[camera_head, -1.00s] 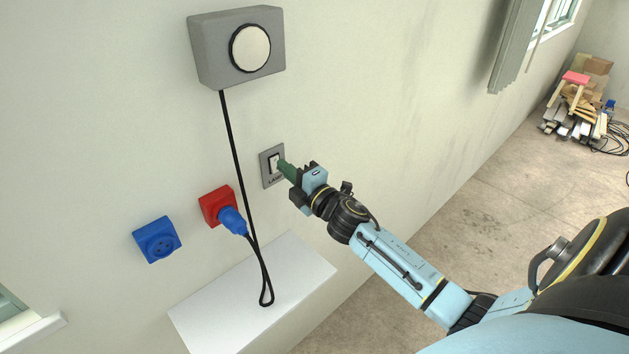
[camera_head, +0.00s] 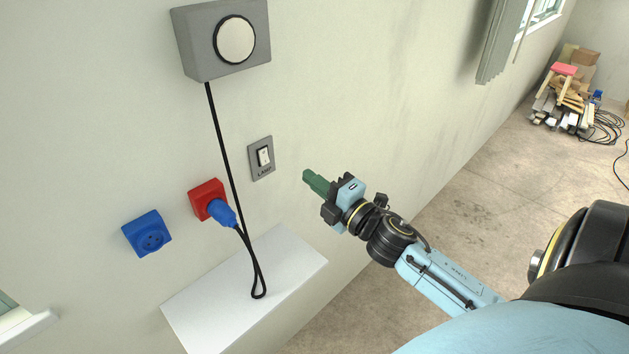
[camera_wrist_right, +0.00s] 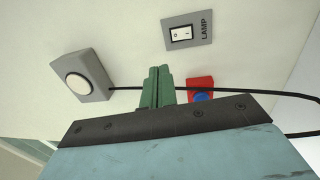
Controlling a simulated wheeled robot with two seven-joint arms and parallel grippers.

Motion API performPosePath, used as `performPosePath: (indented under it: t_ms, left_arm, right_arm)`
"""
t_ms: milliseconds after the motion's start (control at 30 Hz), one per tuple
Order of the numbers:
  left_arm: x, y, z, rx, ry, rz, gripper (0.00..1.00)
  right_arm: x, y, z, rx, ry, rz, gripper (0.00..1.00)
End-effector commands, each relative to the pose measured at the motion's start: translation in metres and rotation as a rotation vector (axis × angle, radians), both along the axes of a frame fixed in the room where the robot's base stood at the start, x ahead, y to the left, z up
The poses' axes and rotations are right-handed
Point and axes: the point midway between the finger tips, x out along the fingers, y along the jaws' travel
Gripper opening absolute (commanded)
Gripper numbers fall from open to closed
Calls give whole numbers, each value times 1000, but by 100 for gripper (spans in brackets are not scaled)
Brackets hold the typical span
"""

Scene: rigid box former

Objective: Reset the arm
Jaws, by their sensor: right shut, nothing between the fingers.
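My right arm comes in from the lower right of the head view. Its gripper (camera_head: 308,177) is shut, with the green fingers together and nothing between them. It is in front of the wall, to the right of the lamp switch (camera_head: 263,157) and apart from it. In the right wrist view the shut fingers (camera_wrist_right: 158,72) point up the picture, and the switch (camera_wrist_right: 184,37) with its LAMP label shows beyond them, to the right. My left gripper is not in view.
A grey box with a round white face (camera_head: 236,41) hangs on the wall. Its black cable runs to a blue plug (camera_head: 222,213) in the red socket (camera_head: 206,191). A blue socket (camera_head: 149,236) is to the left. A white shelf (camera_head: 215,310) juts out below. Clutter (camera_head: 565,95) lies far right.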

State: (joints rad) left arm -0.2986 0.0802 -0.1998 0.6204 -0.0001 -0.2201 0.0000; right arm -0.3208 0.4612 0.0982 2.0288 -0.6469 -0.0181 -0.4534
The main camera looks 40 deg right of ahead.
Motion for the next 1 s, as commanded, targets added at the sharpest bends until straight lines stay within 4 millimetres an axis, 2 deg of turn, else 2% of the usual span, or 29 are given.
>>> performPosePath:
  t_ms: [400, 567, 667, 767, 900, 1000]
  left_arm:
    - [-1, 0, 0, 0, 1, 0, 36]
    - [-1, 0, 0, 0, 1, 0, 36]
    - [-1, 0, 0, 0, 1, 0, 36]
    - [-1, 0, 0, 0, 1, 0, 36]
    - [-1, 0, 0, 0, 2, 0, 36]
    - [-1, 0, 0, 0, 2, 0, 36]
  right_arm:
    - [0, 0, -1, 7, 4, -4, 0]
    - [-7, -1, -13, 140, 72, -84, 0]
    - [-20, -1, -34, 322, 178, -191, 0]
    - [-41, 5, -62, 533, 322, -315, 0]
    - [-83, 26, -103, 800, 550, -484, 0]
    - [-116, 47, -126, 946, 711, -588, 0]
